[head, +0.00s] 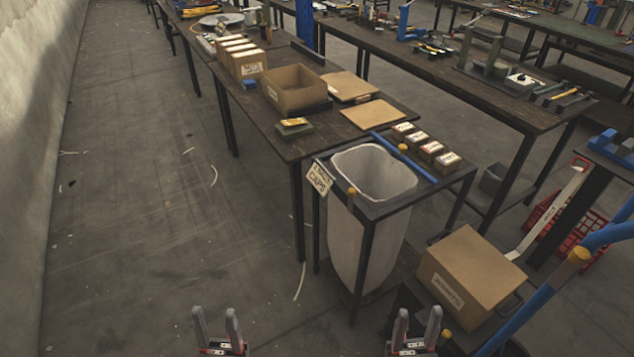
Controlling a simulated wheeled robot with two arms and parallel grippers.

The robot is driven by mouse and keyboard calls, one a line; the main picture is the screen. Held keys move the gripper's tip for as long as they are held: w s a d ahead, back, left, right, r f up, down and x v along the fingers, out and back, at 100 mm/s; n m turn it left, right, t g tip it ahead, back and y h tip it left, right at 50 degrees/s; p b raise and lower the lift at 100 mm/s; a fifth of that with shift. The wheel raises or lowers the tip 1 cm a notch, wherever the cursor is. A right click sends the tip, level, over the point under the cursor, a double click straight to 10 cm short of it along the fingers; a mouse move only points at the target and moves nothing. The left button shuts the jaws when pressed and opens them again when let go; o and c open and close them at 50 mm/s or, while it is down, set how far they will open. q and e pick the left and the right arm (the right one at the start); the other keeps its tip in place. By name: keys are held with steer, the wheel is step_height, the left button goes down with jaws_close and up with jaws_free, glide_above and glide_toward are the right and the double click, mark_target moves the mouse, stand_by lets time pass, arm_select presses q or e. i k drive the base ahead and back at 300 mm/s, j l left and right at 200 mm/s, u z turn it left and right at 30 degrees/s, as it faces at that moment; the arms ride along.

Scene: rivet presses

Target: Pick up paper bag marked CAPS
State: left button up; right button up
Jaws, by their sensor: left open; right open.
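A large pale sack (368,225) hangs open-mouthed in a dark metal frame at the near end of the bench. A tilted tag (320,178) on the frame's left corner carries lettering that seems to end in CAPS. Several small brown packets with white labels (430,150) stand in a row behind the sack; their print is too small to read. My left gripper (215,315) is open and empty at the bottom edge, low and left of the sack. My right gripper (417,315) is open and empty at the bottom, right of the sack's foot.
A closed carton (470,275) stands low at the right, near my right gripper. An open carton (295,90) and labelled brown boxes (248,65) stand on the bench (335,142). A blue bar (405,157) lies beside the sack's mouth.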

mark_target(399, 132)
steer(key=i+j+z, duration=0.3)
steer(key=z, duration=0.2)
steer(key=i+j+z, duration=0.5)
